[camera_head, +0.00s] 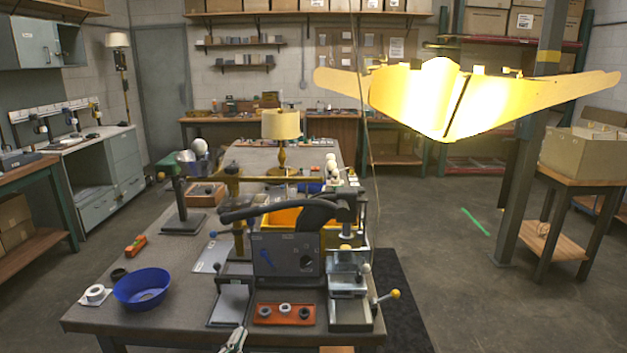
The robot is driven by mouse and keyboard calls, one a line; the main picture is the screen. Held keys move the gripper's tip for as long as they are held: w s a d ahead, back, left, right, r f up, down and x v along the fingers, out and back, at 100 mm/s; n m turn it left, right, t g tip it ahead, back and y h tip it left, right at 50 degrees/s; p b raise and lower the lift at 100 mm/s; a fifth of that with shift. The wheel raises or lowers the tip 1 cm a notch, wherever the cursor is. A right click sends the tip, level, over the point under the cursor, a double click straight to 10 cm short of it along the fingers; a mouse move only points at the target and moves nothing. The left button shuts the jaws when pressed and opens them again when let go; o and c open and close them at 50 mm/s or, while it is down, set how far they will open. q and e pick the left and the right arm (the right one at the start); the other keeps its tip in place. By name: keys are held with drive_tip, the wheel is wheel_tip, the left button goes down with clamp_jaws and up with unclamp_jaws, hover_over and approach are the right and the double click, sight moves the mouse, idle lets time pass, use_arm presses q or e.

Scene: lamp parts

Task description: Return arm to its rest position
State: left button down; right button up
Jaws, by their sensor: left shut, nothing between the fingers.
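My left gripper (236,337) shows at the bottom edge of the head view, in front of the table's near edge. Its fingers look closed, with nothing visible between them. Most of my left arm is out of the frame. My right gripper is not in view. A table lamp with a cream shade (281,124) and a brass-coloured stem stands upright toward the back of the workbench (180,315), well away from my gripper.
A grey machine (286,258) with a black lever stands at the bench's front middle. An orange-red tray (283,314) with rings lies before it. A blue bowl (142,289) sits left. A bright yellow winged fixture (443,97) hangs upper right. Open floor lies right.

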use_arm(q)
drive_tip(key=s+a+f+n+g+y, duration=0.1)
drive_tip(key=s+f+n+g, duration=0.15)
drive_tip(key=s+f, duration=0.7)
drive_tip(key=s+a+f+n+g, duration=0.1)
drive_tip(key=s+f+g, duration=0.25)
drive_tip(key=f, duration=1.15)
drive_tip(key=s+a+f+n+g+y, duration=0.1)
drive_tip(key=s+f+n+g, duration=0.15)
drive_tip(key=s+f, duration=0.7)
drive_tip(key=s+a+f+n+g, duration=0.1)
drive_tip(key=s+f+g, duration=0.1)
drive_tip(key=s+f, duration=0.4)
drive_tip(key=s+a+f+n+g, duration=0.1)
drive_tip(key=s+f+g, duration=0.2)
drive_tip(key=s, duration=1.4)
drive_tip(key=s+a+f+n+g, duration=0.1)
drive_tip(key=s+f+g, duration=0.2)
drive_tip(key=s+f, duration=0.7)
drive_tip(key=shift+s+f+y, duration=0.3)
drive_tip(key=shift+s+f, duration=0.1)
drive_tip(key=shift+s, duration=0.25)
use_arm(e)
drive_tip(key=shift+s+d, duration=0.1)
